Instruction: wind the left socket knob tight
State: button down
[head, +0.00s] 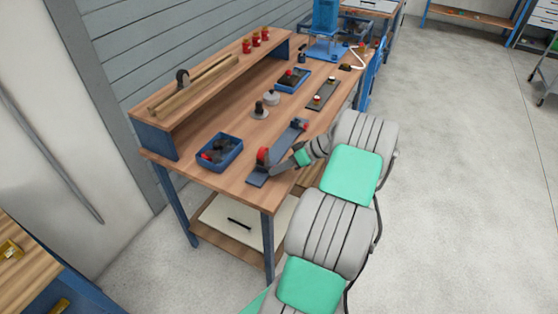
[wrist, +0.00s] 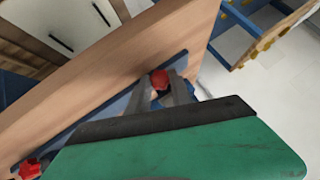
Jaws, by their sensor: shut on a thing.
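A long blue-grey bar (head: 256,180) lies near the front edge of the wooden bench, with a red knob at each end. The left red knob (head: 262,154) is at the bar's near end; it also shows in the wrist view (wrist: 160,79). My gripper (wrist: 162,88) is shut on this left knob, one finger on each side, with the red top showing between them. The other red knob (head: 296,123) is at the bar's far end, apart from my gripper; it shows at the lower left in the wrist view (wrist: 30,169). The knob's lower part is hidden.
A blue bin (head: 236,158) of dark parts stands left of the bar, and a second blue bin (head: 304,78) farther back. Grey round pieces (head: 260,112) stand between them. A dark plate (head: 332,86) with small knobs lies beyond. A raised shelf (head: 215,75) runs along the back.

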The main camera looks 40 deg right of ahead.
jog(key=shift+d+m+y+p, duration=0.15)
jog(key=shift+m+y+p, duration=0.25)
jog(key=shift+y+p, duration=0.45)
jog(key=c, duration=1.1)
grip_release()
jog(key=shift+c, duration=0.2)
jog(key=shift+f+h+b, duration=0.2)
jog(key=shift+h+b, duration=0.05)
jog(key=shift+b, duration=0.2)
